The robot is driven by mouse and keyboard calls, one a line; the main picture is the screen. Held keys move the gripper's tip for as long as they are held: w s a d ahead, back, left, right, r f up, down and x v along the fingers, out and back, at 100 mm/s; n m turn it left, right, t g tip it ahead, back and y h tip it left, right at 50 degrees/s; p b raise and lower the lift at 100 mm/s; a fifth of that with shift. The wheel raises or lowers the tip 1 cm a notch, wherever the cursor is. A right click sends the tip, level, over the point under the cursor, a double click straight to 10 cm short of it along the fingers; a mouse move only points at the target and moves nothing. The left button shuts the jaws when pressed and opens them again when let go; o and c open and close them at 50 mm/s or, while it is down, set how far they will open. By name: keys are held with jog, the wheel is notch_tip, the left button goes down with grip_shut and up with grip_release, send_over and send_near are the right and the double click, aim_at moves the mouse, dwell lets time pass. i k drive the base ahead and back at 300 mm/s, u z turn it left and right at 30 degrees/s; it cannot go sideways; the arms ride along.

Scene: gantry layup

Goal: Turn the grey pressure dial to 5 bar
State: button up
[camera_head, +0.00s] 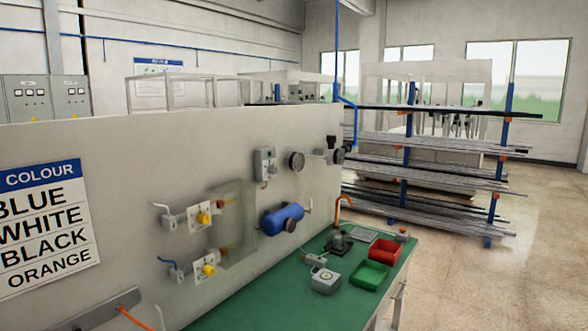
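No dial in view can be read as marked in bar, and I cannot tell for certain which thing is the grey pressure dial. A dark round fitting (296,160) sits on the upright panel, with a grey and black valve-like fitting (332,151) to its right. A light grey box with a round face (325,281) lies on the green bench top. Its markings are too small to read. My gripper is not in view.
The upright panel (120,150) carries yellow knobs (204,218), a blue cylinder (283,219) and a colour sign (45,225). Red (385,251) and green (370,275) bins stand on the green bench (260,306). A rack of long bars (430,180) stands behind. Floor at right (545,250) is clear.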

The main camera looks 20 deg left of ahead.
aim_at(271, 169)
jog(key=u, duration=0.15)
jog(key=i, duration=0.7)
jog(key=u, duration=0.7)
jog(key=i, duration=0.4)
jog(key=u, duration=0.35)
